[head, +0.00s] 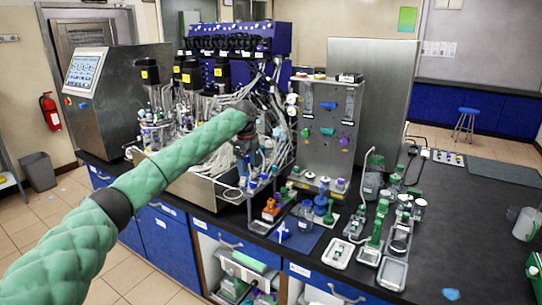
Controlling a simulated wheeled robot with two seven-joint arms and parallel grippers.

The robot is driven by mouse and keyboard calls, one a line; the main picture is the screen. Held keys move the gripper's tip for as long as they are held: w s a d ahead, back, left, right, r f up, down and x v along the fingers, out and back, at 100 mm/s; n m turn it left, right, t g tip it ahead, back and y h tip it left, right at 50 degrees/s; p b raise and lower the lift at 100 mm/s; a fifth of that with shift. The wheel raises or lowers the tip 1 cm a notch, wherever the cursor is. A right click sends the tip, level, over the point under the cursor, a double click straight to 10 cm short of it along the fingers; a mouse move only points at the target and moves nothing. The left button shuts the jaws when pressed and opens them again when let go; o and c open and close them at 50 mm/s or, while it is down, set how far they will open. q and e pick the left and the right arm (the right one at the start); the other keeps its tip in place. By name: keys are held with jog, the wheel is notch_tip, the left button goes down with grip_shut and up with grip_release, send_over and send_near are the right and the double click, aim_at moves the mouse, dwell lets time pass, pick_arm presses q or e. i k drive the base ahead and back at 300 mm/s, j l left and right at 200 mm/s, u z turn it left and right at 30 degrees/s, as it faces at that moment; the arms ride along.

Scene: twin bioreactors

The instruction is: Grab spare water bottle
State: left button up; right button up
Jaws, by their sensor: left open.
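My left arm reaches in from the lower left over the bench front. Its dark left gripper (244,160) points down in front of the bioreactor tubing, open, with nothing seen between its fingers. Its fingertips are small and blend with the clutter. A larger greyish bottle (372,184) stands further right. I cannot tell which is the spare water bottle. My right gripper is out of view.
The twin bioreactor vessels (190,95) and tangled tubing stand behind the gripper. A steel panel (328,125) with knobs rises behind the bottles. Trays (393,273) with green-handled tools crowd the bench to the right. The black bench top (460,235) is mostly clear beyond them.

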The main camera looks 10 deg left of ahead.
aim_at(269, 151)
jog(key=i, duration=1.4)
